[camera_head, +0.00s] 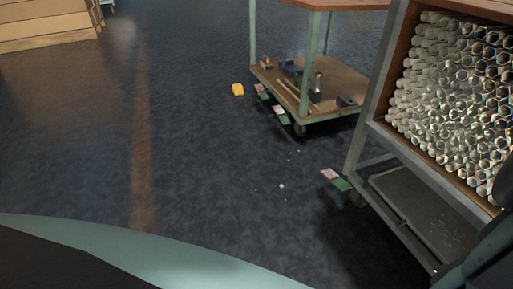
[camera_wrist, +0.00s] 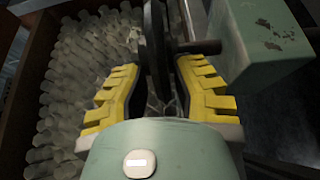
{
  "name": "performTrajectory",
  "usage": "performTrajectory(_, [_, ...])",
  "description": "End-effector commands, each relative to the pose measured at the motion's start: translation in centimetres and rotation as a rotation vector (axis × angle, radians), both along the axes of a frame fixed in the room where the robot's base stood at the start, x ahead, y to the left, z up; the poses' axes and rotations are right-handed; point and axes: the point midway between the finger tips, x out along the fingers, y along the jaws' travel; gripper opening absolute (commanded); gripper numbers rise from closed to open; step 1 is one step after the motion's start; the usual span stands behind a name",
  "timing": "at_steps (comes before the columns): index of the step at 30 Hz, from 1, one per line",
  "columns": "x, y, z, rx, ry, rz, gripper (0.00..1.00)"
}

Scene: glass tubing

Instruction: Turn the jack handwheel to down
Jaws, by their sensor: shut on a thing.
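In the wrist view, my gripper (camera_wrist: 157,78) has its two yellow-padded fingers on either side of a dark, thin wheel, the jack handwheel (camera_wrist: 153,35), seen nearly edge-on. The fingers are shut on it. A dark shaft runs right from the wheel to a worn green block (camera_wrist: 265,32), which looks like the jack's body. The lower part of the wheel is hidden between the fingers, and its turn angle cannot be told. In the head view, the gripper and handwheel cannot be made out clearly; only dark shapes show at the right edge.
Many glass tubes (camera_head: 455,95) lie stacked in a wooden-edged rack (camera_head: 383,75) at the right; tubes (camera_wrist: 75,80) also fill the left of the wrist view. A green-legged cart (camera_head: 345,82) stands behind. The floor at centre left is clear.

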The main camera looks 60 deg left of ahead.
Motion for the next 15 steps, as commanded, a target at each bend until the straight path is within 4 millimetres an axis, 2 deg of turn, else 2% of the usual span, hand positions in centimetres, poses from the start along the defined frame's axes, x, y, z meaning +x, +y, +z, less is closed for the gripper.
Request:
performTrajectory(1, [0.46, 0.26, -0.45, 0.010, 0.002, -0.017, 0.00])
performTrajectory(15, [1.20, -0.07, -0.21, 0.007, -0.001, -0.327, 0.00])
